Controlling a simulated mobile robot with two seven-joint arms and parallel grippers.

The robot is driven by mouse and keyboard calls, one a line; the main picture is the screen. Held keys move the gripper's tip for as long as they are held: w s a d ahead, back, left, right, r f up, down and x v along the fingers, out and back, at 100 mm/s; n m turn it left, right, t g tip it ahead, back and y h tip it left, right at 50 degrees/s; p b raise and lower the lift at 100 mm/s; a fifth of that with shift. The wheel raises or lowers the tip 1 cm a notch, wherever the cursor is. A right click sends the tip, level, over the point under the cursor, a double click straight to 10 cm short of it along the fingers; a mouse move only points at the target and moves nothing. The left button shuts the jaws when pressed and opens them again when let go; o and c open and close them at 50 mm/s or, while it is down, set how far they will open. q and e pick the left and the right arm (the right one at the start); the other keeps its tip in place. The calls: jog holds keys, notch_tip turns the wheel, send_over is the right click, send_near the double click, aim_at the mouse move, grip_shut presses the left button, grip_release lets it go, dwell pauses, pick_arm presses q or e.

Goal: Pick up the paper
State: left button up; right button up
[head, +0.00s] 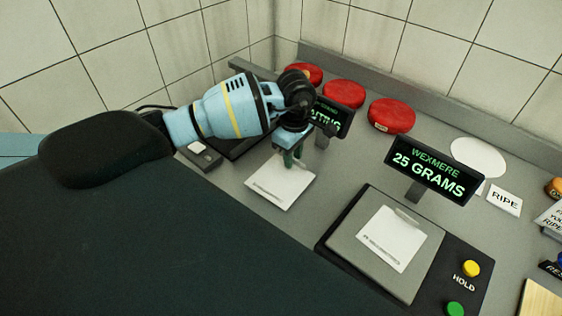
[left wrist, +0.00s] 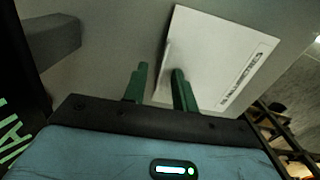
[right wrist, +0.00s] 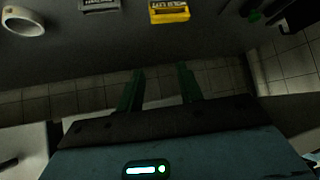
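A white sheet of paper (head: 280,188) with a printed line along its front edge lies on the grey counter, and it also shows in the left wrist view (left wrist: 215,62). My left gripper (head: 293,159) points down at the back edge of this sheet. Its green fingers (left wrist: 160,88) are apart; one overlaps the sheet's edge in the left wrist view, the other is beside it. I cannot tell if they touch it. A second white paper (head: 391,241) lies on the scale plate. My right gripper (right wrist: 160,88) is open and empty, away from the counter's papers.
The scale (head: 350,235) has a display (head: 434,171) reading "WEXMERE 25 GRAMS", plus yellow and green buttons. Another display (head: 335,116) stands partly hidden behind my left gripper. Red cheese wheels (head: 391,115) line the back. A white disc (head: 478,157) and RIPE card (head: 504,199) lie right.

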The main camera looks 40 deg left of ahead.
pick_arm(q)
grip_shut()
jog(key=shift+r, duration=0.15)
jog(key=shift+r, duration=0.55)
notch_tip(320, 180, up, 2)
jog(key=shift+s+d+r, duration=0.1)
jog(key=shift+s, duration=0.05)
jog(key=s+d+r, duration=0.1)
jog(key=s+d, duration=0.8)
jog(key=s, duration=0.3)
jog(key=shift+s+r+b, duration=0.2)
jog(key=shift+s+b, duration=0.1)
jog(key=shift+b, duration=0.05)
